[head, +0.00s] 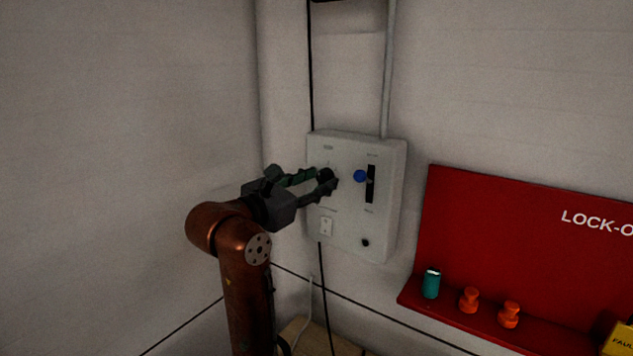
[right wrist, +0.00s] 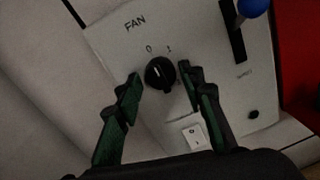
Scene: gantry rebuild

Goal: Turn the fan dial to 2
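The fan dial (right wrist: 160,73) is a round black knob on a pale grey control box (head: 385,225), under the label FAN. The marks 0 and 1 show above it; no mark 2 can be made out. Which mark the dial points to is too dark to tell. My right gripper (right wrist: 161,79) is open, with one finger on each side of the dial and small gaps showing. In the head view the right gripper (head: 326,180) is at the box front and partly covers the dial (head: 325,174). My left gripper is not in view.
A blue-knobbed lever (head: 360,176) in a black slot stands right of the dial. A white switch (head: 327,226) and a black button (head: 365,243) are lower on the box. A red lock-out board (head: 500,230) with small items on its ledge is at the right.

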